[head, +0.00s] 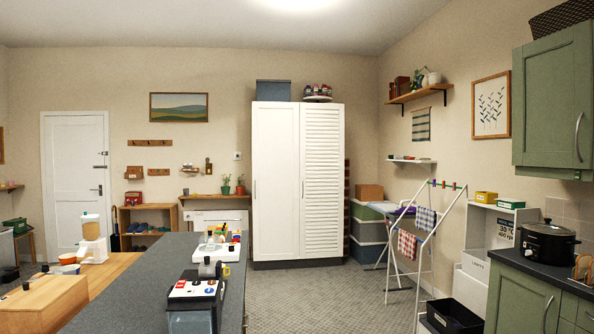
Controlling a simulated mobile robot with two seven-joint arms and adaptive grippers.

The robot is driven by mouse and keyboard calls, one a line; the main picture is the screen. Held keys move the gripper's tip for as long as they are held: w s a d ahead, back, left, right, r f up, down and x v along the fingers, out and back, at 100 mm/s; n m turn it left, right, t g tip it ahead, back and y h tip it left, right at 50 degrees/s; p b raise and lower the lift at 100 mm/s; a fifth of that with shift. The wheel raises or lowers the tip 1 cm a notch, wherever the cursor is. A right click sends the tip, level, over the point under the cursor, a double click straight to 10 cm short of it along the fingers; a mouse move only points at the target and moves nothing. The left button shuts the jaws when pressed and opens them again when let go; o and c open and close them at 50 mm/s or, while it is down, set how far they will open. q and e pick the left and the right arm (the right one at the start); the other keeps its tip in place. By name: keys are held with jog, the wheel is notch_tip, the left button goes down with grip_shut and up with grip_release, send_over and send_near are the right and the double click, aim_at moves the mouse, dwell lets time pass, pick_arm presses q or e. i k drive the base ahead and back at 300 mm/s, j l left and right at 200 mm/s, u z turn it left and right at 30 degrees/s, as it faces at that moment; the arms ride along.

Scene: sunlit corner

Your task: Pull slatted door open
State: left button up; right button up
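The slatted door (321,180) is the right-hand door of a tall white cabinet against the far wall. It looks shut, flush with the plain left door (275,185). Slim vertical handles show near the middle seam and at the left door's left edge. Neither of my grippers shows in the head view, so nothing of mine touches the door.
Grey carpet (315,300) is clear before the cabinet. A drying rack (425,240) and stacked bins (368,232) stand right of it.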

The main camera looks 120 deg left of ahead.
aim_at(322, 125)
jog(key=u, duration=3.65)
jog(key=i+l+z, duration=0.3)
jog(key=i, duration=0.2)
jog(key=i+z, duration=0.3)
jog(key=i, duration=0.2)
jog(key=i+l, duration=0.1)
jog(key=i, duration=0.65)
jog(key=i+l+u, duration=0.1)
jog(key=i, duration=0.6)
jog(key=i+j+u, duration=0.1)
jog(key=i+u, duration=0.3)
jog(key=i, duration=0.25)
jog(key=i+l+u, duration=0.15)
jog(key=i+u, duration=0.3)
jog(key=i, duration=0.2)
jog(key=i+u, duration=0.15)
jog(key=i, duration=2.9)
